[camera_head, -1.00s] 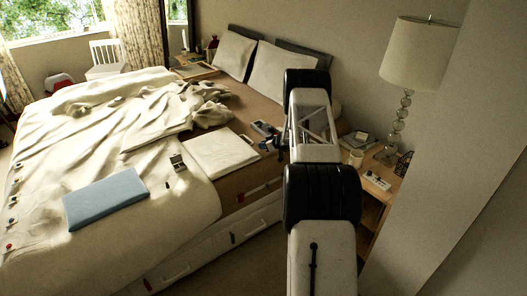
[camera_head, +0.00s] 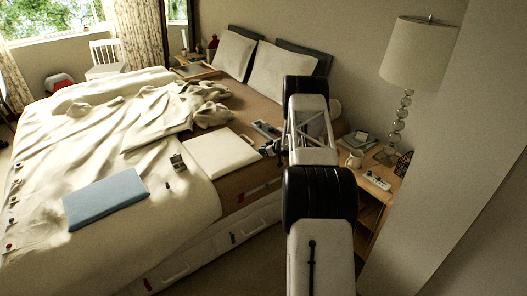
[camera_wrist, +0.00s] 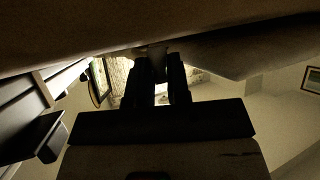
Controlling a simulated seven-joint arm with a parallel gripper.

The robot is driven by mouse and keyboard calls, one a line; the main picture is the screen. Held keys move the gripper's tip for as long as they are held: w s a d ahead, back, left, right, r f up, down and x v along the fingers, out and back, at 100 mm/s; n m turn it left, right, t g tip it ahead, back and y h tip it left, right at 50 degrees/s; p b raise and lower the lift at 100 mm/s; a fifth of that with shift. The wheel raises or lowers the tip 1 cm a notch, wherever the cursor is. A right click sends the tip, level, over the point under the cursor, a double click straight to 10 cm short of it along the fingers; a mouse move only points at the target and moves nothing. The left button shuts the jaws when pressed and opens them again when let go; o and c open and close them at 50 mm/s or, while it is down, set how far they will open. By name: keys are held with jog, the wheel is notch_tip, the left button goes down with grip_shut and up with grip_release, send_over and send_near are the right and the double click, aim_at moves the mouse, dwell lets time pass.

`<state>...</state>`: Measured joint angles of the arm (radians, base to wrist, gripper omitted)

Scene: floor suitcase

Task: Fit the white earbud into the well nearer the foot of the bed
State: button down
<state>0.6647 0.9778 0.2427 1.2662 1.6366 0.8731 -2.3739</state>
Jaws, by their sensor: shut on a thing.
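My gripper (camera_head: 266,150) is small and dark in the head view, over the bed's near side by the right edge of a cream folded cloth. In the wrist view my gripper (camera_wrist: 158,62) has its two dark fingers close together on a small greyish thing (camera_wrist: 157,54), which I take for the white earbud; it is too dim to be certain. A small open grey case (camera_head: 177,161) stands on the bedding left of the cream cloth (camera_head: 220,153). Its wells are too small to make out. It is apart from my gripper.
A blue folded thing (camera_head: 106,198) lies toward the foot of the bed. A small dark object (camera_head: 167,185) lies near the case. A grey object (camera_head: 266,129) lies behind my gripper. The nightstand (camera_head: 372,196) at right holds a lamp, a mug and a white strip.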

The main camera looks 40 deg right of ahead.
dwell(0.4)
jog(key=c, duration=1.4)
grip_release()
jog(key=shift+f, duration=0.1)
jog(key=shift+r, duration=0.2)
jog(key=shift+v, duration=5.95)
